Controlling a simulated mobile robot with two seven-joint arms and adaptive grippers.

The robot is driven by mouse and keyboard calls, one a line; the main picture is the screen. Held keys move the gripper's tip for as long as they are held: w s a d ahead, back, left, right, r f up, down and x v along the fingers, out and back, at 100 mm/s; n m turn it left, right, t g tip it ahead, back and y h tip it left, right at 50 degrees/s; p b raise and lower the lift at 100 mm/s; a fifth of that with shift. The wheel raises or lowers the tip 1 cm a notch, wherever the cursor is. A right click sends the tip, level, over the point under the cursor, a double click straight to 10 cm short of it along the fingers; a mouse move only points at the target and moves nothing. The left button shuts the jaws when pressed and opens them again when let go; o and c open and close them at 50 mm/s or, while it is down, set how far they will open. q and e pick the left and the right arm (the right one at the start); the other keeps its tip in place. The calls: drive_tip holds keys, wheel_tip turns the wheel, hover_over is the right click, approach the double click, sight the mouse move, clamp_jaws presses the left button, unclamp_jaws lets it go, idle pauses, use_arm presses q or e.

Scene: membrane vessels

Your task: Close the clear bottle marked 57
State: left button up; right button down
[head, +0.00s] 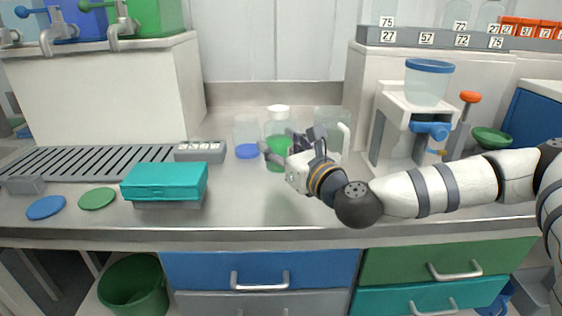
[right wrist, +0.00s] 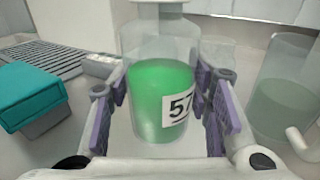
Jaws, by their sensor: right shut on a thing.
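The clear bottle marked 57 stands upright on the bench in the head view (head: 277,128), with green liquid inside. In the right wrist view the bottle (right wrist: 160,85) faces me with its 57 label. A white cap-like piece (head: 278,111) shows at its top; whether it is tight I cannot tell. My right gripper (head: 287,143) reaches in from the right. Its purple finger pads are on both sides of the bottle's body in the right wrist view (right wrist: 163,105), shut on it. My left gripper is not in view.
A clear vessel with blue liquid (head: 247,151) stands left of the bottle, and another clear vessel (right wrist: 283,90) stands to its right. A teal box (head: 164,180) and green and blue discs lie left. A dispenser (head: 391,125) stands right. The front bench is clear.

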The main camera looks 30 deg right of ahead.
drive_tip(key=shift+r, duration=0.1)
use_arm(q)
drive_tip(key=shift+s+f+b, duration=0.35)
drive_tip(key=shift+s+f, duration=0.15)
use_arm(e)
drive_tip(key=shift+w+d+f, duration=0.1)
drive_tip(key=shift+d+f, duration=0.1)
drive_tip(key=shift+f, duration=0.8)
drive_tip(key=shift+d+f, duration=0.2)
drive_tip(key=shift+f, duration=0.75)
drive_tip(key=shift+f, duration=0.2)
drive_tip(key=c, duration=1.2)
unclamp_jaws()
drive_tip(key=shift+f, duration=0.15)
drive_tip(key=shift+c, duration=0.2)
drive_tip(key=o, duration=0.4)
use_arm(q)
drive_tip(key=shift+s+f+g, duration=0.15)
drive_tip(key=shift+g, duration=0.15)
